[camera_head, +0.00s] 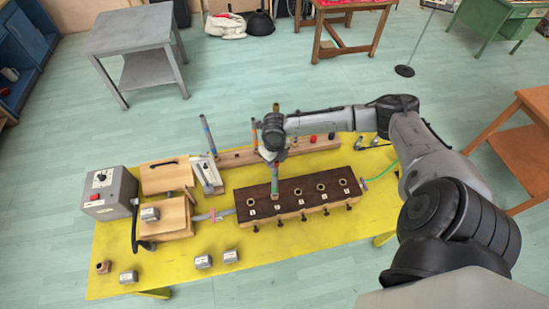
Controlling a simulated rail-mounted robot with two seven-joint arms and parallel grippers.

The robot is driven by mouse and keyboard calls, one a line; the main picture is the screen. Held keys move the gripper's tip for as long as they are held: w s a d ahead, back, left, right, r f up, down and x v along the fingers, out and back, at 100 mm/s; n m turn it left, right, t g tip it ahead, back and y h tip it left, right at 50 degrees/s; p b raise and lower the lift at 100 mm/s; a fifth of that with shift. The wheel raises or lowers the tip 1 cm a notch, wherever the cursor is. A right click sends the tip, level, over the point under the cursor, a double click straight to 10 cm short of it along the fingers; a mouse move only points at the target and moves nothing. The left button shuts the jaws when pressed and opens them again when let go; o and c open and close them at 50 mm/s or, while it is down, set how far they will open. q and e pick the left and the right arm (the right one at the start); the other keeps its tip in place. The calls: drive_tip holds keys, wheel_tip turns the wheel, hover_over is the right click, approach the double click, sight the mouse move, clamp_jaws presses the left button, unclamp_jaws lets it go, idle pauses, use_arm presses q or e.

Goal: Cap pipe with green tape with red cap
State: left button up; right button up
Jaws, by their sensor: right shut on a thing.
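My right gripper (273,157) is shut on a grey pipe with green tape (275,182). The pipe is upright, with its lower end at a numbered hole in the dark-topped wooden block (330,202). The gripper and wrist hide the pipe's middle; a short brownish end shows above the wrist, but I cannot tell whether it is the same pipe. A small red cap (331,135) sits on the wooden rail (235,157) behind the block, right of the arm. My left gripper is not in view.
Other pipes stand upright on the rail: one with blue tape (207,135) and an orange-brown one (254,134). A black cap (313,139) is beside the red one. A grey box (108,190) and small metal blocks (203,262) share the yellow table (275,262). Its front right is clear.

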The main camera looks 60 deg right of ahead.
drive_tip(key=shift+f, duration=0.55)
drive_tip(key=o, duration=1)
drive_tip(key=shift+c, duration=0.2)
drive_tip(key=shift+r, duration=0.1)
drive_tip(key=shift+r, duration=0.2)
wheel_tip(320, 180, up, 13)
drive_tip(key=b, duration=0.3)
drive_tip(key=shift+r, duration=0.15)
